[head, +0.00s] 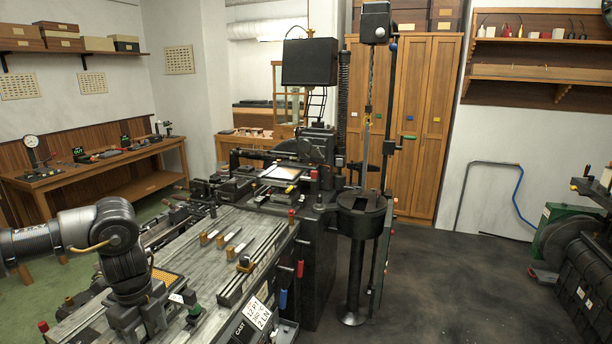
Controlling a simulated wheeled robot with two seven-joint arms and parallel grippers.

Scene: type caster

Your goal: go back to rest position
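My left arm comes in from the left and bends down at a black wrist. My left gripper (140,318) points down over the near left part of the grey machine bed (205,255). Its fingertips are hard to make out against the bed, so I cannot tell whether it is open, shut or holding anything. My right gripper is not in view.
The type caster (318,150) rises at the bed's far end, with a round black pot (361,205) on a post beside it. Brass-ended bars (221,240) lie on the bed. A workbench (100,165) stands left, another dark machine (580,245) right. Floor (440,290) between is clear.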

